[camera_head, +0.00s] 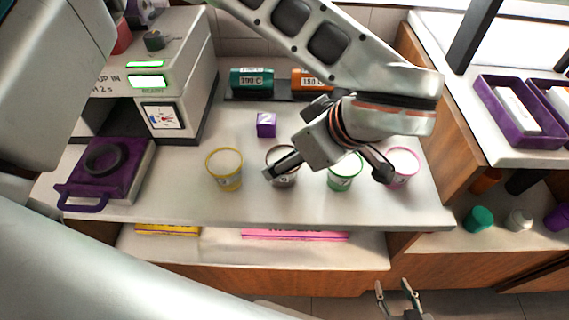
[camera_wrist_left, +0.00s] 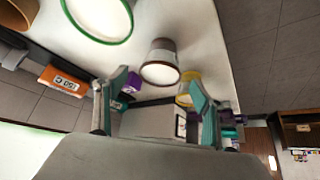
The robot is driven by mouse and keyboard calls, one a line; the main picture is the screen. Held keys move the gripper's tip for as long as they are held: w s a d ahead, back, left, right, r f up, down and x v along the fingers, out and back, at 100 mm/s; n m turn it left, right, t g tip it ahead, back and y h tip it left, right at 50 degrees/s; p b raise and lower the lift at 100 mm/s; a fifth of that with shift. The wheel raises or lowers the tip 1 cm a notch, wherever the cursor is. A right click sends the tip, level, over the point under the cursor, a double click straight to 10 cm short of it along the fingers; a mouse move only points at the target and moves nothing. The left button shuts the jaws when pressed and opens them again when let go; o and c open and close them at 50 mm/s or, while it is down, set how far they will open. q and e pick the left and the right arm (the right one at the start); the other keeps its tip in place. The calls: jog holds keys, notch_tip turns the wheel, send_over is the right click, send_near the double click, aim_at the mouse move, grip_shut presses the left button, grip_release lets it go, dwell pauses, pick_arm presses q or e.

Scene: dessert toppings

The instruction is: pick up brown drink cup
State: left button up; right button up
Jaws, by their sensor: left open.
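The brown drink cup (camera_head: 287,181) stands upright in the row of cups on the counter, partly hidden by my left gripper (camera_head: 295,145). In the left wrist view, the brown cup (camera_wrist_left: 160,64) shows beyond and between the spread fingers of my left gripper (camera_wrist_left: 160,88), with space around it. That gripper is open and empty. In the head view its finger crosses in front of the cup; I cannot tell if they touch. My right gripper (camera_head: 394,296) is open and empty, low at the bottom edge, away from the counter top.
A yellow cup (camera_head: 225,172) stands left of the brown one; a green cup (camera_head: 343,175) and a pink cup (camera_head: 403,163) stand right. A purple cube (camera_head: 266,125) lies behind. A white machine (camera_head: 180,80) and purple tray (camera_head: 115,180) take up the left side.

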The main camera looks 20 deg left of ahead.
pick_arm(q)
jog(key=x, duration=0.4)
jog(key=shift+w+a, duration=0.1)
jog(key=shift+a, duration=0.15)
jog(key=c, duration=1.3)
